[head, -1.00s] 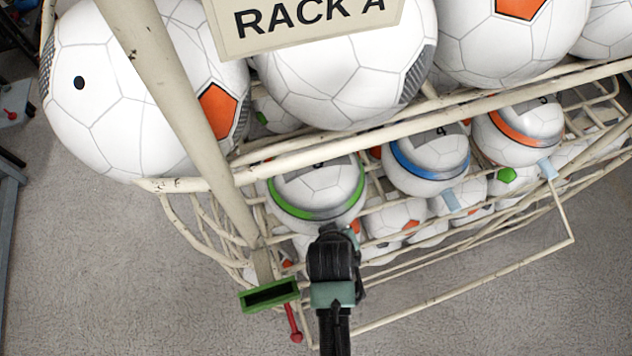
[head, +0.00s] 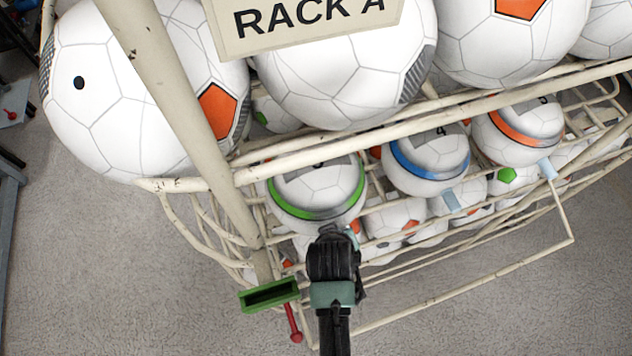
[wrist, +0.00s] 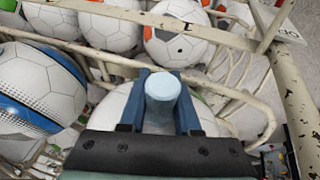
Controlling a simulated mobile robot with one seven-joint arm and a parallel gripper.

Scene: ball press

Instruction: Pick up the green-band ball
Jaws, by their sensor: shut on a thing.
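The green-band ball (head: 316,188) is white with a green band and rests at the front left of the rack's lower tier. My gripper (head: 336,236) is at its front, and my wrist hides its lower front in the head view. In the wrist view, my gripper's two dark blue fingers (wrist: 159,102) are shut on a light blue round peg (wrist: 163,86). The white ball (wrist: 112,104) shows just behind the fingers, partly hidden by them; a sliver of green shows at its right. The blue-band ball (head: 428,164) and the orange-band ball (head: 519,133) have similar light blue pegs.
A cream wire rack (head: 480,276) surrounds the balls, with a bar just above the green-band ball. A slanted post (head: 165,78) stands to the left. Large balls (head: 335,80) fill the upper tier. A green box-shaped part (head: 268,294) and red handle (head: 293,322) sit left of my wrist.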

